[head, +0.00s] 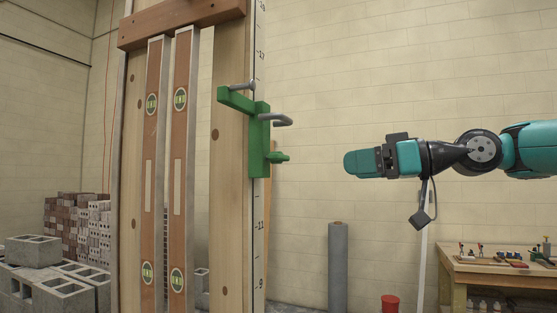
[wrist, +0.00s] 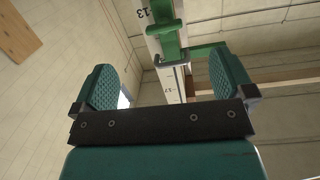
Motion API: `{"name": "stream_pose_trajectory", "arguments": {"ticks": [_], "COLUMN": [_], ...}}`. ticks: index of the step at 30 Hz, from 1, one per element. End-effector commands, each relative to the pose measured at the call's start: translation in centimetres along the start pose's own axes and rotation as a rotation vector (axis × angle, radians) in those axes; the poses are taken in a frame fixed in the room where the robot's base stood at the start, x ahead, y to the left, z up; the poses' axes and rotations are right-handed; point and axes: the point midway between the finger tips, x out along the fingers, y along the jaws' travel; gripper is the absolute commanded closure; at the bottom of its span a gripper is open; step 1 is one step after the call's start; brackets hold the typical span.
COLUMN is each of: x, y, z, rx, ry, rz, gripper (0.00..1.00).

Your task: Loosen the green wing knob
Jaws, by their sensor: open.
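The green wing knob (head: 279,157) sticks out to the right from the lower part of a green bracket (head: 258,140) on the tall wooden post.
A marked scale strip (head: 258,215) runs along the post, and two long levels (head: 180,140) hang to its left. A workbench (head: 500,266) with small items stands at lower right. A grey roll (head: 338,265) and a red bucket (head: 390,304) stand below. The space between gripper and knob looks clear.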

Motion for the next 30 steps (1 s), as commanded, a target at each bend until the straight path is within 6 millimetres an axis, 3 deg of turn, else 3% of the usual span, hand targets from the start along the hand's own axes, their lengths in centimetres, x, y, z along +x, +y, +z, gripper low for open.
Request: {"name": "stream_pose_trajectory", "arguments": {"ticks": [4,8,14,24,30], "x": [-1.1,-0.5,3.3,11.1,14.5], "y": [0.9,0.8,0.4,0.0,-0.1], "z": [-1.8,-2.4,-3.0,-3.7,-3.9], "rx": [-0.058,-0.07,-0.068,-0.067,-0.069], "ry": [0.075,0.091,0.088,0.086,0.087], "rz": [-0.038,-0.051,-0.056,-0.055,-0.052], "gripper": [0.0,0.0,0.0,0.0,0.0]}}
